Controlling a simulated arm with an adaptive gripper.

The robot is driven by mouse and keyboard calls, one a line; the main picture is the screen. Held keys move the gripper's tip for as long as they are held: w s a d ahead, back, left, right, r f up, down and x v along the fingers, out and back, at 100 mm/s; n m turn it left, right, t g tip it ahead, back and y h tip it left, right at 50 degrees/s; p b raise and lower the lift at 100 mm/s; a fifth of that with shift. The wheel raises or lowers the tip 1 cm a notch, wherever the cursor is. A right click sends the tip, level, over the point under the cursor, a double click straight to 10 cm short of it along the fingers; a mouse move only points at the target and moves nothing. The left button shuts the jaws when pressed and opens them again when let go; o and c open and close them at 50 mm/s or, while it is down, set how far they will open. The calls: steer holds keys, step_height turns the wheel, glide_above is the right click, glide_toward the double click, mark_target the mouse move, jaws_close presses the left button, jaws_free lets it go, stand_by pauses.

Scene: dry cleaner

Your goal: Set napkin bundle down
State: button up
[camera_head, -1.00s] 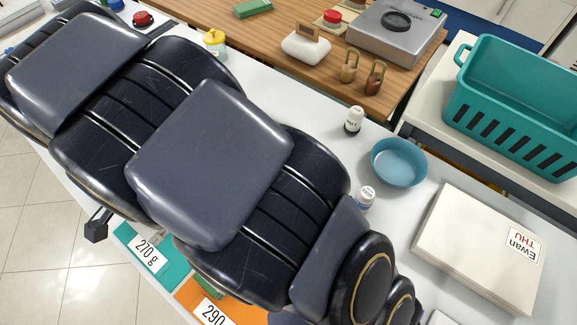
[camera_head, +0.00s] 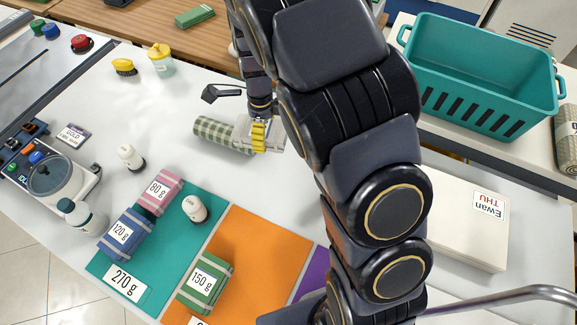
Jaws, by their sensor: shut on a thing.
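A rolled green-and-white checked napkin bundle (camera_head: 218,134) is at the upper middle of the head view, over the white table. My gripper (camera_head: 244,134) is shut on its right end. I cannot tell whether the bundle touches the table. A teal mat (camera_head: 165,265) labelled 270 g carries a pink 80 g bundle (camera_head: 158,192) and a blue 120 g bundle (camera_head: 125,235). An orange mat (camera_head: 262,248) carries a green 150 g bundle (camera_head: 206,283). A purple mat (camera_head: 313,277) is mostly hidden behind my arm.
A scale (camera_head: 50,180) stands at the left near white bottles (camera_head: 82,216). Another small bottle (camera_head: 195,209) stands at the teal mat's right edge. A white box (camera_head: 465,225) and a teal basket (camera_head: 480,85) are at the right. The table left of the checked bundle has clear room.

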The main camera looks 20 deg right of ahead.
steer(key=d+m, duration=0.3)
steer(key=d, duration=0.4)
glide_above(293, 168)
step_height(293, 168, down, 11)
steer(key=shift+s+a+f, duration=0.15)
steer(key=shift+f, duration=1.95)
steer(key=o, duration=1.2)
steer(key=shift+f, duration=0.1)
steer(key=shift+c, duration=0.2)
